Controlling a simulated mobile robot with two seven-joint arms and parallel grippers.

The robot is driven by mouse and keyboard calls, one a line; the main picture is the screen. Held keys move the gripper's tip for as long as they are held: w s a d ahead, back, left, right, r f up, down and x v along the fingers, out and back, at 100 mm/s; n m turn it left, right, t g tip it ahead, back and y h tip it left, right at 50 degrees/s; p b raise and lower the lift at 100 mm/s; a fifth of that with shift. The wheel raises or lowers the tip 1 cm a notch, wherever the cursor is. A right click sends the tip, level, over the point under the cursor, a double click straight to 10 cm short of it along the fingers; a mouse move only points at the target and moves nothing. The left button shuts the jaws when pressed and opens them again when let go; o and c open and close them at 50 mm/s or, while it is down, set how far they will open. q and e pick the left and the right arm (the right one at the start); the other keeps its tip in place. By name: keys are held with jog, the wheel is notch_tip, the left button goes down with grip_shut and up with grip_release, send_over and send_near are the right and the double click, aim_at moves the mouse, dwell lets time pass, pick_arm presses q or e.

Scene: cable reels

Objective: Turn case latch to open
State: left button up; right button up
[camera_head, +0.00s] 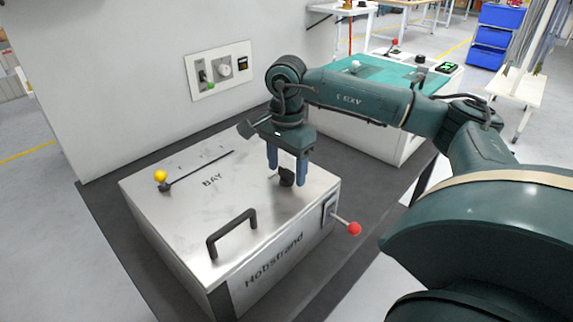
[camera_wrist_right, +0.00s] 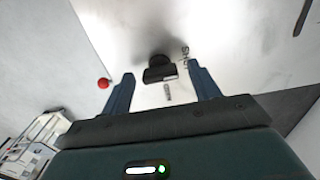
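The metal case (camera_head: 190,215), marked "BAY" on top and "Hobstrand" on its front, stands on a dark bench. A small black knob (camera_head: 286,178), which may be the latch, sits on the case top near the right edge. My right gripper (camera_head: 287,172) points down over it, its blue fingers open on either side. In the right wrist view the knob (camera_wrist_right: 160,73) shows between and beyond the open fingertips, apart from them. A red-balled lever (camera_head: 353,228) sticks out from the case's side. My left gripper is out of view.
A black handle (camera_head: 231,233) stands up from the case top near its front. A yellow-tipped rod (camera_head: 161,177) lies by a slot at the left. A switch panel (camera_head: 220,70) is on the wall behind. A teal-topped unit (camera_head: 385,75) stands beyond the arm.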

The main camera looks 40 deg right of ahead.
jog(key=c, duration=0.9)
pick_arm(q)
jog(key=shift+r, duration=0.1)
pick_arm(e)
jog(key=shift+c, duration=0.2)
jog(key=shift+m, duration=1.1)
jog(key=m, duration=0.3)
jog(key=shift+b, duration=0.4)
jog(key=m, duration=0.8)
jog(key=shift+m, duration=0.3)
jog(key=m, duration=0.4)
